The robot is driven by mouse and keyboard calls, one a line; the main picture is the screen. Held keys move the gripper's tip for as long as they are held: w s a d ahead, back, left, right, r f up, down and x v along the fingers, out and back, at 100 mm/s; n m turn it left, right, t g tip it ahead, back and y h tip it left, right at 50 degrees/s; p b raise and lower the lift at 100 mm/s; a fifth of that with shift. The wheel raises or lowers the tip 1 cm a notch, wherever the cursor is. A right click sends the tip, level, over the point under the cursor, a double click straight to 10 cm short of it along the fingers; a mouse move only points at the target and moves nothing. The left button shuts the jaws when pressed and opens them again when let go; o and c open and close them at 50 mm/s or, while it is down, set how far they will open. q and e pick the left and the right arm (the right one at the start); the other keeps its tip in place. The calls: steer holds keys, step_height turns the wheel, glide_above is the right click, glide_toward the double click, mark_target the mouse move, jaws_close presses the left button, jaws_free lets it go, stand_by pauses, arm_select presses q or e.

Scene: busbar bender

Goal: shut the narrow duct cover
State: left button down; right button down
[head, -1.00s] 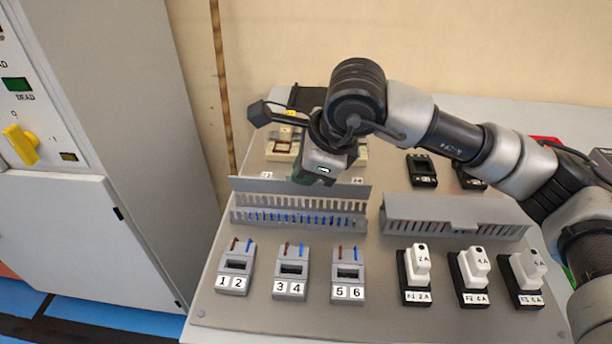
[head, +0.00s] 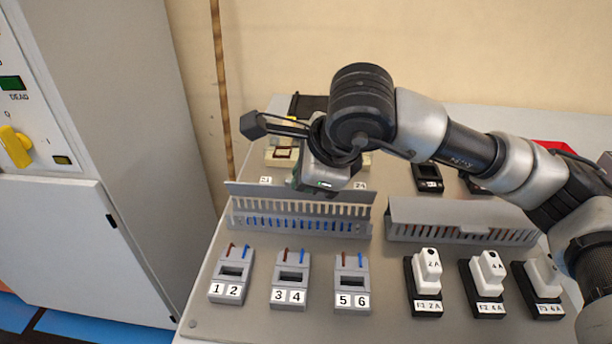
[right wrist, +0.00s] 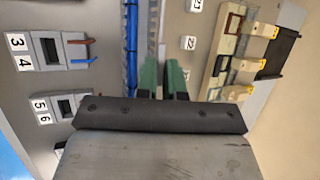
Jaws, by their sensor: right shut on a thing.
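The narrow duct cover (head: 255,190) is a long grey strip standing up open along the back of the left slotted duct (head: 298,224). Blue wires show inside the duct. My right gripper (head: 318,188) is over the middle of the cover's upper edge. In the right wrist view its green fingers (right wrist: 163,82) are closed on the cover (right wrist: 159,30), which runs away between them. My left gripper is not in view.
A second slotted duct (head: 460,215) with its cover on lies to the right. In front stand numbered terminal blocks (head: 292,280) and white fuse holders (head: 488,275). Small devices (head: 427,178) sit behind. A grey cabinet (head: 60,240) stands left.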

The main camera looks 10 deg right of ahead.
steer(key=c, duration=1.2)
jaws_free()
steer(key=shift+c, duration=0.2)
steer(key=shift+r, duration=0.1)
